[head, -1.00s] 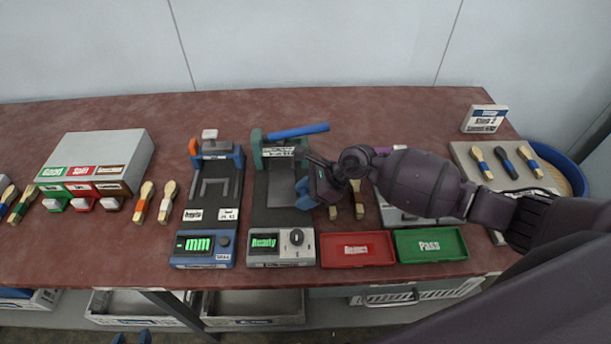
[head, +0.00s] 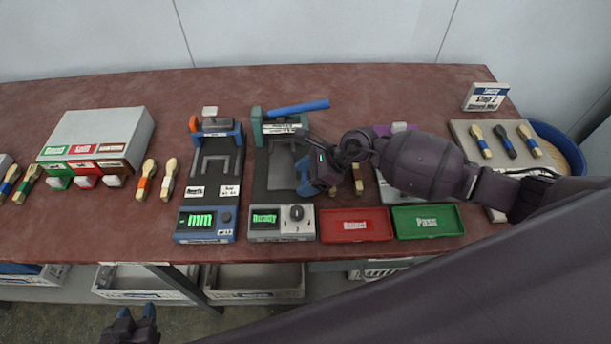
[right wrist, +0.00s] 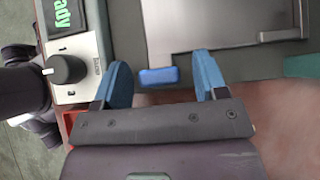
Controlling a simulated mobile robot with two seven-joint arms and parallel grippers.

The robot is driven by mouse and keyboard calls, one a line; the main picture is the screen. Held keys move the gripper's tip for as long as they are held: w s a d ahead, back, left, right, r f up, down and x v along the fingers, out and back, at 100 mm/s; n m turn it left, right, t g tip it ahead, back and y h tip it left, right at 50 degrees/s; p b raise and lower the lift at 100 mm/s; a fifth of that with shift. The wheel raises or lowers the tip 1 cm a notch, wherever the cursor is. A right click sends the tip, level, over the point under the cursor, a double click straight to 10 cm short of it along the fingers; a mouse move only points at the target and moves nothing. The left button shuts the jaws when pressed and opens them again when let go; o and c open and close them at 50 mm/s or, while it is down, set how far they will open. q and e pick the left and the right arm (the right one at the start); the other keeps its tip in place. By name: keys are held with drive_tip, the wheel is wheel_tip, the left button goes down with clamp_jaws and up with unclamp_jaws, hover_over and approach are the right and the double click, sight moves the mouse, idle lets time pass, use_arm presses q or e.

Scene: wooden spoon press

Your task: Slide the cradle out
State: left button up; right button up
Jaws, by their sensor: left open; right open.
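The press (head: 263,182) has a green back end, a blue lever (head: 298,109) and a front box reading "Ready". Its grey cradle (head: 284,166) sits in the bed, partly hidden by my right gripper. My right gripper (head: 307,180) is at the press's right side, fingers toward the bed. In the right wrist view, a small blue tab (right wrist: 158,77) on the cradle's edge lies between its open fingers (right wrist: 163,88), with gaps on both sides. My left gripper (head: 134,313) is low in the head view, below the table's front edge, open and empty.
A blue gauge (head: 208,225) reading "mm" stands left of the press. A red tray (head: 356,226) and a green "Pass" tray (head: 428,221) lie to the right. Bare table shows behind the press.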

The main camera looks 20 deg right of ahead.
drive_tip(key=v, duration=0.9)
drive_tip(key=shift+s+d+r, duration=0.1)
drive_tip(key=shift+d+r, duration=0.15)
drive_tip(key=shift+d, duration=0.05)
drive_tip(key=shift+s+d+r, duration=0.1)
drive_tip(key=shift+d+r, duration=0.2)
drive_tip(key=shift+r, duration=0.05)
